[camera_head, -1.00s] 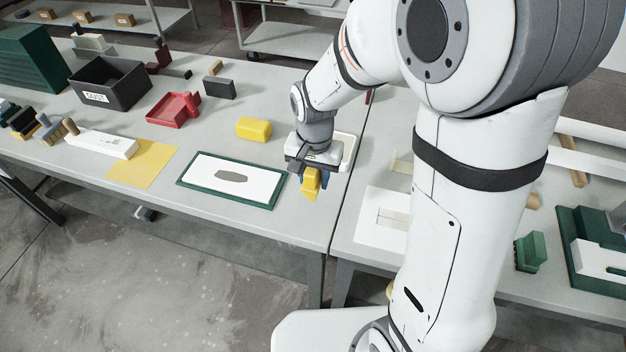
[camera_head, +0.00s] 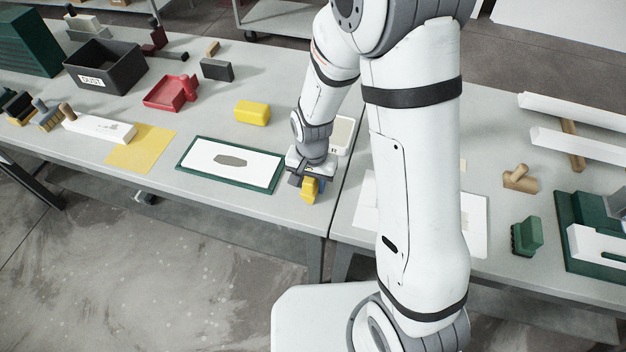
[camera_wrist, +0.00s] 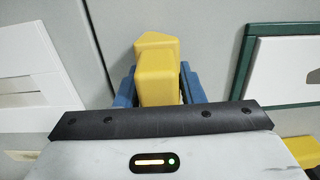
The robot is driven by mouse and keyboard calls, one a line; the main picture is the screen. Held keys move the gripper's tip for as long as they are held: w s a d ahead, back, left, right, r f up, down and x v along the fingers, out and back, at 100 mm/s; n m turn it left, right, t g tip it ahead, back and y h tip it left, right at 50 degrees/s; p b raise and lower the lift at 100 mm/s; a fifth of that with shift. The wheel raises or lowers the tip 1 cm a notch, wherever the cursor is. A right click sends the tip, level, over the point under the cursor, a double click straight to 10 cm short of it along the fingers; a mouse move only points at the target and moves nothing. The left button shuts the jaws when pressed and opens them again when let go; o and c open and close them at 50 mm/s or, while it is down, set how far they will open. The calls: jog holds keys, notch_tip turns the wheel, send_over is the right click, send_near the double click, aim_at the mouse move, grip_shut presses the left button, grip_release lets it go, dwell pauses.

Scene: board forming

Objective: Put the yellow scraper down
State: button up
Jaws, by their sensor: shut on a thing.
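The yellow scraper (camera_head: 310,188) is in my gripper (camera_head: 308,183), close over the grey bench near its front edge, right of the green-edged board. In the wrist view the scraper (camera_wrist: 158,72) stands between the blue fingers of my gripper (camera_wrist: 157,88), which are shut on it. I cannot tell whether the scraper's lower end touches the bench. The part of the scraper between the fingers is partly hidden.
A green-edged board (camera_head: 179,165) with a white sheet lies left of my gripper. A yellow block (camera_head: 252,112) lies farther back. A gap between two benches runs just right of my gripper.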

jog(key=shift+f, duration=0.2)
jog(key=o, duration=1)
jog(key=shift+r, duration=0.1)
jog(key=shift+o, duration=0.2)
notch_tip(320, 180, up, 12)
jog(key=shift+d+r+b, duration=0.1)
jog(key=shift+r+b, duration=0.1)
jog(key=shift+b, duration=0.25)
jog(key=s+d+r+n+t, duration=0.3)
jog(key=s+d+r+n, duration=0.1)
jog(key=s+d+r, duration=0.7)
jog(key=shift+s+d, duration=0.7)
jog(key=shift+r, duration=0.1)
